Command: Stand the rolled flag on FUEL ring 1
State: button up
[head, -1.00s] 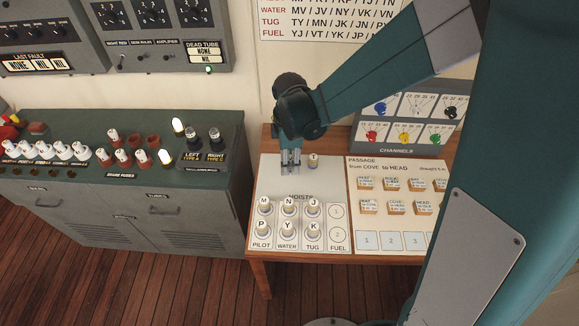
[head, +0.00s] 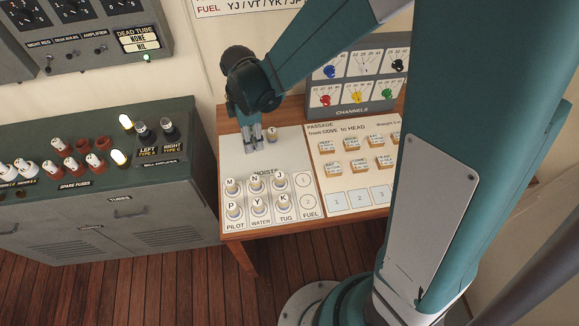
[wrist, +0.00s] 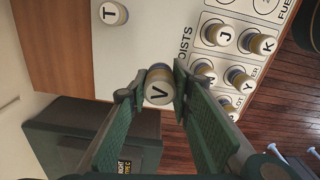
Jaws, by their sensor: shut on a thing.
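My gripper (wrist: 158,85) is shut on a rolled flag marked V (wrist: 158,92), seen end-on between the fingers in the wrist view. In the head view my gripper (head: 253,142) is over the blank back part of the hoist board (head: 232,150); the held flag is hard to make out there. FUEL ring 1 (head: 306,180) is at the board's right edge, bare, with bare ring 2 (head: 308,202) in front of it. A flag marked T (head: 272,135) stands just right of my gripper; it also shows in the wrist view (wrist: 113,13).
Several lettered flags, including J (head: 280,180) and K (head: 285,202), stand in rows left of the FUEL rings. The passage board (head: 345,190) with small blocks lies to the right. The channels panel (head: 362,80) stands behind. A fuse cabinet (head: 160,200) is at left.

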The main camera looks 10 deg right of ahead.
jog(key=s+d+b, duration=0.3)
jog(key=s+d, duration=0.7)
jog(key=d, duration=0.5)
jog(key=shift+d, duration=0.1)
send_over(302, 180)
jog(key=shift+f+b, duration=0.4)
jog(key=shift+f, duration=2.45)
jog(key=shift+f+b, duration=0.4)
jog(key=shift+f, duration=1.7)
jog(key=shift+f, duration=0.15)
jog(key=o, duration=0.8)
